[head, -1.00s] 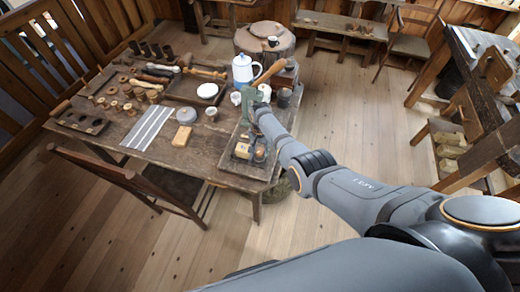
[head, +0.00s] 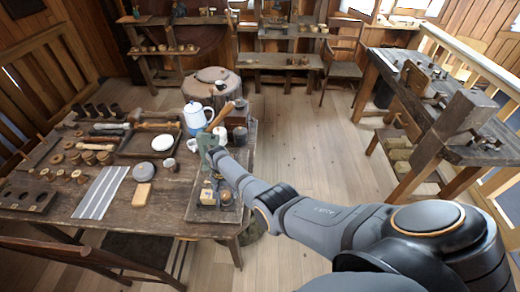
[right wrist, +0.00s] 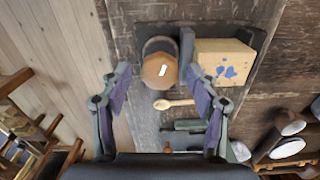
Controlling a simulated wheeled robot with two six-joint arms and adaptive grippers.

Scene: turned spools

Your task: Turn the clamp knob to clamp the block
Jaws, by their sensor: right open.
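The clamp knob (right wrist: 160,71), a brown faceted knob with a white mark, is on a dark clamp on a board at the table's right end. A dark upright jaw plate (right wrist: 187,46) stands between the knob and the pale wooden block (right wrist: 223,62), which has blue marks. I cannot tell whether plate and block touch. In the head view the block (head: 206,194) and knob (head: 226,197) look small. My right gripper (right wrist: 158,78) is open, its fingertips either side of the knob in the wrist picture; contact is not visible. It also shows in the head view (head: 209,150). My left gripper is out of view.
A wooden spoon (right wrist: 173,104) lies near the clamp. A workbench (head: 450,110) stands at right; open floor (head: 310,160) lies between.

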